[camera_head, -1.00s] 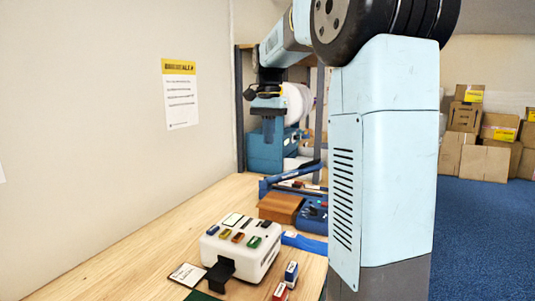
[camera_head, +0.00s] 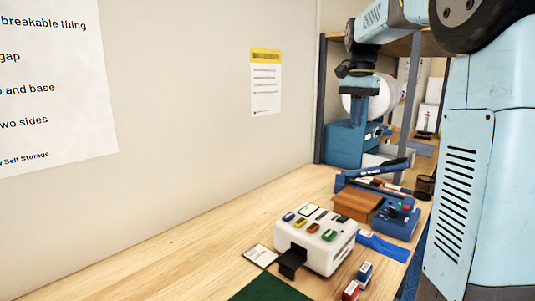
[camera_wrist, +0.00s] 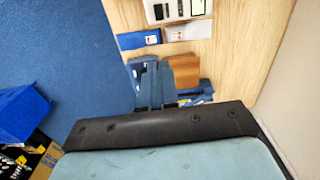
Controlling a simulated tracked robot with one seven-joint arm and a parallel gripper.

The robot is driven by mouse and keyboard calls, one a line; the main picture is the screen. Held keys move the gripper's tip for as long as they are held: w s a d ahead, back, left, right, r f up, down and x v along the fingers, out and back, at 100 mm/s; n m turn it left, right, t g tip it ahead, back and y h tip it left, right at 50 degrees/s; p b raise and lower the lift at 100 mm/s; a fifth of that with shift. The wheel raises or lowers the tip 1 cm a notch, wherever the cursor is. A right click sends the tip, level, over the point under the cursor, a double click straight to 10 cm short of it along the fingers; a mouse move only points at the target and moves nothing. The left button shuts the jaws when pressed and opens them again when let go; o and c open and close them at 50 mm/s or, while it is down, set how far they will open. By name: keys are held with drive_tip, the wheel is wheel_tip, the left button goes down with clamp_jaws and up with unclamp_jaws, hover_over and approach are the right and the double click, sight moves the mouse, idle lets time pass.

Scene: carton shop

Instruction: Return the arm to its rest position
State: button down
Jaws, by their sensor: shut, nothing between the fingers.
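My arm is pale blue and stands at the right of the head view, its upper part reaching to the back left. My gripper (camera_head: 357,120) hangs from it, pointing down in the air in front of the shelf. Its blue fingers are shut with nothing between them. In the wrist view my gripper (camera_wrist: 155,66) shows its two fingers side by side, with the bench below them. They hide part of the blue things behind them.
On the wooden bench (camera_head: 190,245) stand a white machine (camera_head: 318,250) with coloured buttons, a brown block (camera_head: 357,206) and a blue device (camera_head: 395,222). A shelf (camera_head: 319,100) with a teal machine (camera_head: 346,143) stands behind. The bench's left part is bare.

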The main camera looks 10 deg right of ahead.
drive_tip(key=s+a+f+n+t, duration=0.2)
drive_tip(key=s+a+f+n, duration=0.1)
drive_tip(key=s, duration=0.6)
drive_tip(key=s+a+f+n+t, duration=0.1)
drive_tip(key=s+a+f+n, duration=0.1)
drive_tip(key=s+f, duration=0.4)
drive_tip(key=s+a+f+n+t, duration=0.2)
drive_tip(key=s+a+f+n, duration=0.1)
drive_tip(key=s, duration=0.8)
drive_tip(key=shift+s+a+f+n+t, duration=0.35)
drive_tip(key=shift+f+n, duration=0.25)
drive_tip(key=shift+f, duration=0.25)
